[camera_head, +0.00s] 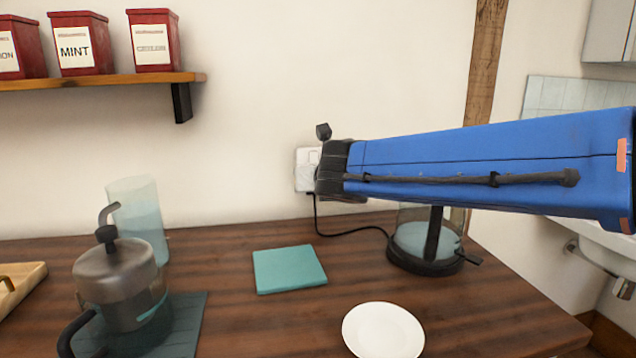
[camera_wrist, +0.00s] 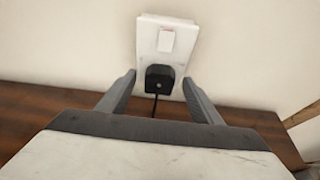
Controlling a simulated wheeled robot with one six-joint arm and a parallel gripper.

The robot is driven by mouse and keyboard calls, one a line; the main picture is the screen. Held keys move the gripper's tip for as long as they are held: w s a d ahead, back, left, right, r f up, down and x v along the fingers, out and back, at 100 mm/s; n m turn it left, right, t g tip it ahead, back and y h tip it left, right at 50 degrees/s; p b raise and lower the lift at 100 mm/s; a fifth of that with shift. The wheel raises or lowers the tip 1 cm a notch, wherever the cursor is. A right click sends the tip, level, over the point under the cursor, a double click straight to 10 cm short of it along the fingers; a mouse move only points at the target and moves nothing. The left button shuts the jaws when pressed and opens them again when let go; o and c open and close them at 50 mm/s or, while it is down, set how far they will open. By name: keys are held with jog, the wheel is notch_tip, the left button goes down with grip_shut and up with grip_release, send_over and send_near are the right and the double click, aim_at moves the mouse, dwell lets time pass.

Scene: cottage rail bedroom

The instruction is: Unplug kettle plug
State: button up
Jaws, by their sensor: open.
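The black kettle plug (camera_wrist: 159,78) sits in the lower part of the white wall socket (camera_wrist: 168,36), below its switch, with its cord hanging down. My gripper (camera_wrist: 160,84) is open in the wrist view, with one finger on each side of the plug and visible gaps between. In the head view the socket (camera_head: 304,168) shows partly at the end of my blue arm, which hides the plug. The black cord runs from there along the counter to the kettle (camera_head: 425,240), a clear body on a black base, partly hidden behind my arm.
The wooden counter (camera_head: 240,325) holds a teal square (camera_head: 289,269), a white plate (camera_head: 383,331), a metal pot (camera_head: 117,280) and a frosted cylinder (camera_head: 140,215). A wall shelf (camera_head: 110,82) carries red tins at upper left. A white sink (camera_head: 600,240) is at right.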

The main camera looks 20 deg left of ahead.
jog(key=c, duration=1.1)
jog(key=shift+c, duration=0.2)
jog(key=shift+s, duration=0.15)
jog(key=shift+s+d, duration=0.5)
jog(key=shift+s, duration=0.25)
jog(key=shift+s+d, duration=0.45)
jog(key=shift+s, duration=0.3)
jog(key=shift+s+d, duration=0.5)
jog(key=shift+s, duration=0.25)
